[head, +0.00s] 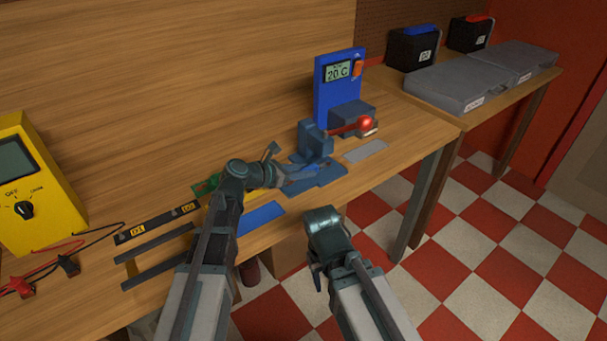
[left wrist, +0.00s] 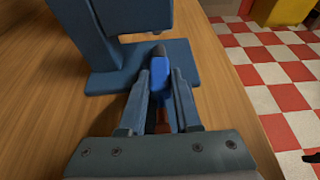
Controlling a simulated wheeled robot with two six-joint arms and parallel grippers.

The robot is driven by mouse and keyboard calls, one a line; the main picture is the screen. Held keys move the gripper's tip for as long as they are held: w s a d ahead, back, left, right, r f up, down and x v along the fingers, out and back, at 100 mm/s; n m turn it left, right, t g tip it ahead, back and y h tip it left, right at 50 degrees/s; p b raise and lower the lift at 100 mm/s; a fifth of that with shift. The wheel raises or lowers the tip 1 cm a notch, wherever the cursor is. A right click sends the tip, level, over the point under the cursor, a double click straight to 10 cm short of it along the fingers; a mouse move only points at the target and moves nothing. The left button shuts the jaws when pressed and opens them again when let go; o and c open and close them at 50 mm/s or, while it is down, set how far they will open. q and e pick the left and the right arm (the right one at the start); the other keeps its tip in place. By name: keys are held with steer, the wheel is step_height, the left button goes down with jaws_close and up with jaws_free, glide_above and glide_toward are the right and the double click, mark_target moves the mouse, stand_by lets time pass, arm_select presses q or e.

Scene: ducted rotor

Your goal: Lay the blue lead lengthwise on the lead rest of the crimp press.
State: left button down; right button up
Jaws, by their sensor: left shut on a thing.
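The blue lead (left wrist: 160,78) is held between the fingers of my left gripper (left wrist: 160,95), its dark tip pointing away from me over the base plate of the crimp press (left wrist: 190,60). Whether the lead touches the press is unclear. In the head view the left gripper (head: 300,178) is at the near left side of the crimp press (head: 318,143), low over its blue base. A separate lead rest cannot be made out; the gripper hides part of the base. My right arm's wrist (head: 325,232) hangs off the bench's front edge; its fingers do not show clearly.
A blue temperature unit (head: 338,88) stands behind the press, whose red-knobbed lever (head: 365,123) points right. A grey plate (head: 366,151) and a blue mat (head: 261,217) lie on the bench. A yellow multimeter (head: 35,185) with leads stands at left.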

arm_select(q)
steer(key=shift+r, duration=0.1)
steer(key=c, duration=1.1)
jaws_free()
steer(key=shift+f, duration=0.2)
steer(key=o, duration=0.5)
